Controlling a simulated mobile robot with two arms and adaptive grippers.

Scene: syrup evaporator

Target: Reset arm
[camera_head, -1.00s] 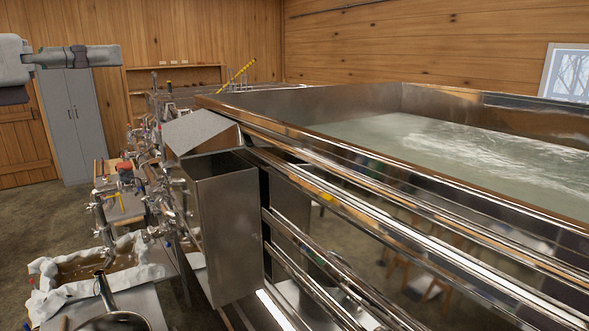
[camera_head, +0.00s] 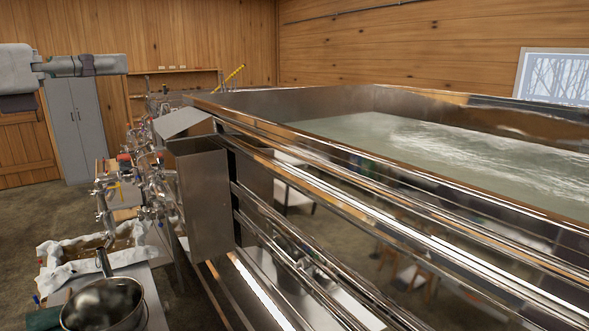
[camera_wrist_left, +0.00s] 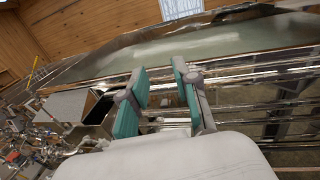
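My left arm (camera_head: 85,66) reaches in at the upper left of the head view, raised in front of the back wall. In the left wrist view my left gripper (camera_wrist_left: 160,75) shows two teal-padded fingers standing apart, with nothing held between them. The long metal evaporator (camera_head: 330,180) lies beyond them in that view. My right gripper is in neither view.
The evaporator's pan of pale liquid (camera_head: 440,150) fills the right side. Pipes and valves (camera_head: 150,170) line its left end. A steel pot (camera_head: 103,303) stands at the lower left near a cloth-lined tray (camera_head: 75,262). Open floor lies on the left.

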